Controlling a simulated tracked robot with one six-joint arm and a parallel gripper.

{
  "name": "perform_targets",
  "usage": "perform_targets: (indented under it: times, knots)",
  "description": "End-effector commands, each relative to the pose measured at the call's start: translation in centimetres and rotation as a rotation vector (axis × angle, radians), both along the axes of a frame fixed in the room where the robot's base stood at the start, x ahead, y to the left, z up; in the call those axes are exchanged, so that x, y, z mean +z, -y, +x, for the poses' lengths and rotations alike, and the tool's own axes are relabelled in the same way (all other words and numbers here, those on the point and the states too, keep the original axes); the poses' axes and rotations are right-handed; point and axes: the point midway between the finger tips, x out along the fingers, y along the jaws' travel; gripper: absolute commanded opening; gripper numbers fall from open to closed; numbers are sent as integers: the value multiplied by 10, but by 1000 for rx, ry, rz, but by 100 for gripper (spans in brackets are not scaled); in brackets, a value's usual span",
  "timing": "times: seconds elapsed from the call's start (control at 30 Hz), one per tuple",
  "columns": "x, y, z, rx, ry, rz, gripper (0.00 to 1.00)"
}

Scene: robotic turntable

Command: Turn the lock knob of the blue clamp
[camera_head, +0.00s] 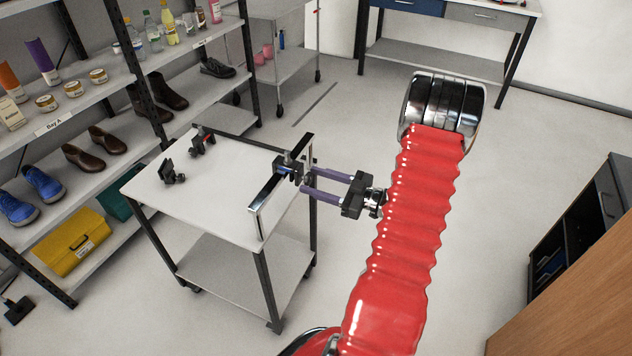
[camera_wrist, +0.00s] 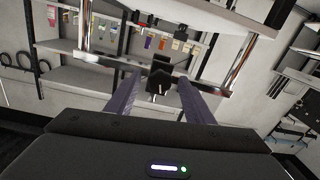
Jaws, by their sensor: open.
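In the wrist view, the clamp's dark knob end (camera_wrist: 159,82) shows between the fingertips of my open gripper (camera_wrist: 159,78), with room on both sides. Whether the tips reach around the knob is unclear.
A clamp with a red part (camera_head: 203,140) and a black clamp (camera_head: 172,172) stand on the white wheeled table (camera_head: 215,185). A shelf (camera_head: 105,165) with shoes and bottles is on the left. A wooden cabinet (camera_head: 570,285) is at lower right. The floor behind my arm is clear.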

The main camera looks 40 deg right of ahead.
Motion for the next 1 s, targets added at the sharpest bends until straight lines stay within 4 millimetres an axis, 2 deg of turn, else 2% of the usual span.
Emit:
perform_targets:
  times: [0.27,0.8,1.0]
  knots:
    - [0,11,-25,-5,1,0,48]
    - [-1,42,-100,-4,0,0,48]
    - [-1,50,-121,-3,0,0,48]
